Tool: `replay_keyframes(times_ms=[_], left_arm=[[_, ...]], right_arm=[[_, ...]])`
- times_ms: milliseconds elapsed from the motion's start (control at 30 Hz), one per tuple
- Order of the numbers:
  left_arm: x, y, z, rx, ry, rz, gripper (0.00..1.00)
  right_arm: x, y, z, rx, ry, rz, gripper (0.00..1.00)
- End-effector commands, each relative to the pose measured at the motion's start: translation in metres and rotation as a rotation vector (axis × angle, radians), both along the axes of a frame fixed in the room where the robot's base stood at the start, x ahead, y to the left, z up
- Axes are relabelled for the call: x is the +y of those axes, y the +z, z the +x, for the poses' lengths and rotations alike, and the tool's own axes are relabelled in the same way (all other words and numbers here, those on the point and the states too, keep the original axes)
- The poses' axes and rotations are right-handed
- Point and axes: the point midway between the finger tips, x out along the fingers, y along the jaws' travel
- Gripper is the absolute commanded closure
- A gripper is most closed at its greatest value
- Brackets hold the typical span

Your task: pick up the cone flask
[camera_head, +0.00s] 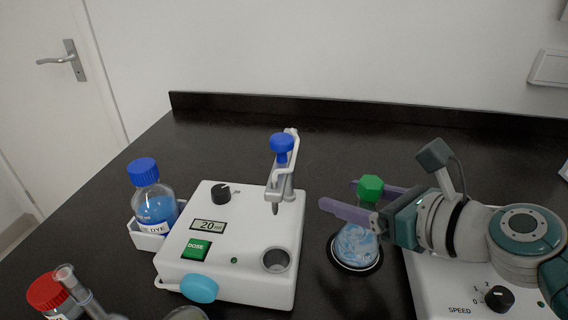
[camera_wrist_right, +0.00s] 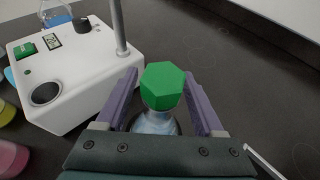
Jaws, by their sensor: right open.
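The cone flask (camera_head: 355,243) has a green hexagonal stopper (camera_head: 370,188) and holds a pale blue swirled liquid. It stands upright on a dark round base on the bench, right of the white dosing machine. My right gripper (camera_head: 338,196) is open, with its purple fingers on either side of the flask's neck just below the stopper. In the right wrist view the green stopper (camera_wrist_right: 162,86) sits between the two spread fingers, with gaps visible; the flask body (camera_wrist_right: 156,122) is partly hidden beneath it. My left gripper is not in view.
The white dosing machine (camera_head: 222,262) with a dispensing arm stands just left of the flask. A blue-capped dye bottle (camera_head: 155,208) and a red-capped bottle (camera_head: 47,292) are further left. A white device with a speed knob (camera_head: 499,298) is at right. The bench behind is clear.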

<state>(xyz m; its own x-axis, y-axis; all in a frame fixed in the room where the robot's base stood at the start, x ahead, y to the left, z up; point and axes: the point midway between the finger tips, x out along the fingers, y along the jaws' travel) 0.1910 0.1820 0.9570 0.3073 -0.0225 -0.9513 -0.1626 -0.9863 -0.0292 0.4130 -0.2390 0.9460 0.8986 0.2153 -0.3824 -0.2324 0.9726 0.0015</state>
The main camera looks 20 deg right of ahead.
Motion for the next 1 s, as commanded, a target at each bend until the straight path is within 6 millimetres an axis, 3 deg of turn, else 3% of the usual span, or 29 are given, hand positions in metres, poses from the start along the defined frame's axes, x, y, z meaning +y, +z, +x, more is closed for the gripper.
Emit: replay_keyframes(times_ms=[233, 833, 1000], left_arm=[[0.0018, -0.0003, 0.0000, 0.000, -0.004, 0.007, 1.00], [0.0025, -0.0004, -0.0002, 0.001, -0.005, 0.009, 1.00], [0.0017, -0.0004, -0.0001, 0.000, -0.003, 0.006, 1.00]], right_arm=[[0.0002, -0.0003, 0.0016, 0.000, 0.001, -0.002, 0.31], [0.0002, -0.0004, 0.0012, 0.001, 0.001, -0.002, 0.99], [0.0002, -0.0004, 0.0012, 0.001, 0.001, -0.002, 1.00]])
